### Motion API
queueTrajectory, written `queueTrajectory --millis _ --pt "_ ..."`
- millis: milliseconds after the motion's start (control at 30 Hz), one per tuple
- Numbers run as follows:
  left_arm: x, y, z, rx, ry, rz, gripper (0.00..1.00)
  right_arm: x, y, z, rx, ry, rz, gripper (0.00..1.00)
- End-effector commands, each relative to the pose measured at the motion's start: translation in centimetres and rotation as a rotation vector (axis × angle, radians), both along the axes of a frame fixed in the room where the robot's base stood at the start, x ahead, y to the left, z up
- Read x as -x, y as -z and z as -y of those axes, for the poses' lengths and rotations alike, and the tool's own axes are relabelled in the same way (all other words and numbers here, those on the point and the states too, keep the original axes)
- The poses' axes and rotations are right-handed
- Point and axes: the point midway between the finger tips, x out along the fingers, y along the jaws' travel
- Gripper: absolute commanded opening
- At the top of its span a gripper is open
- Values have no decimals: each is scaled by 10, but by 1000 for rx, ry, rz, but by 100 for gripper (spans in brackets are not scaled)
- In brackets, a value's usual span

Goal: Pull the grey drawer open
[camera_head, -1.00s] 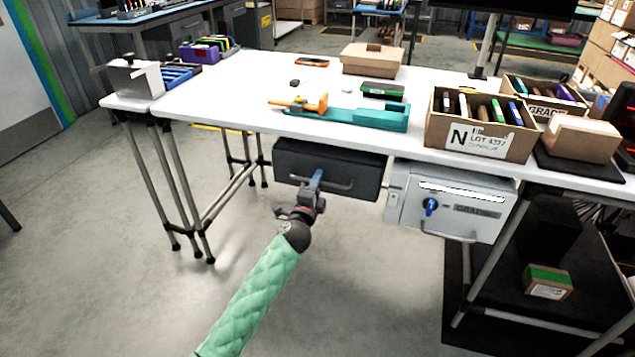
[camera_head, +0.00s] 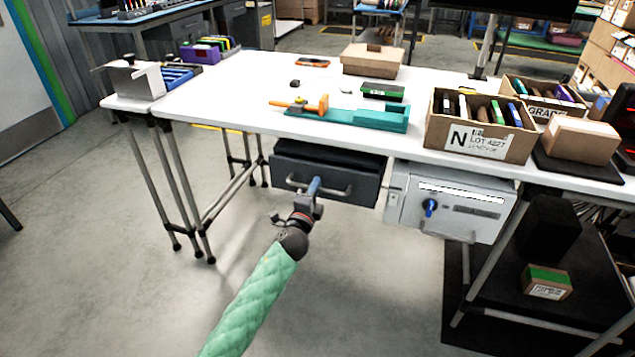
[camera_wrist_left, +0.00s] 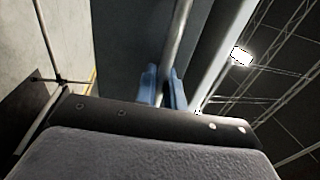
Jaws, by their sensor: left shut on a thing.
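The grey drawer (camera_head: 360,187) hangs under the white table's front edge, left of a light grey box. It stands a little way out, with its dark inside showing as a strip along the top. A bar handle (camera_head: 338,192) runs across its front. My left gripper (camera_head: 315,184) is shut on this handle near its middle. In the left wrist view the blue fingers (camera_wrist_left: 162,85) lie on either side of the metal bar (camera_wrist_left: 178,35). The drawer's inside is mostly hidden under the tabletop. My right gripper is not in view.
The light grey box (camera_head: 455,203) with a blue knob sits right beside the drawer under the table (camera_head: 240,98). Table legs stand at left. The floor (camera_head: 200,290) before the drawer is clear. Cartons (camera_head: 478,140) and a teal tool holder (camera_head: 375,119) are on top.

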Motion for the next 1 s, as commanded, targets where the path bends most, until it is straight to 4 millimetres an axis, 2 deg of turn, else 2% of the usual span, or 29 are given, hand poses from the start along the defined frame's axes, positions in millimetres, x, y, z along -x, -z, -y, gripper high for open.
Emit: queueTrajectory --millis 300,600,800,1000 --pt "76 0 -25 0 -2 -5 0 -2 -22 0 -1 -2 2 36" --pt "143 2 -47 0 -1 -4 0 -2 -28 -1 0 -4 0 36" --pt "174 2 -57 0 -1 -4 0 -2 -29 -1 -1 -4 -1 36" --pt "191 1 -62 0 -1 -2 0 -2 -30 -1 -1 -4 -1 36"
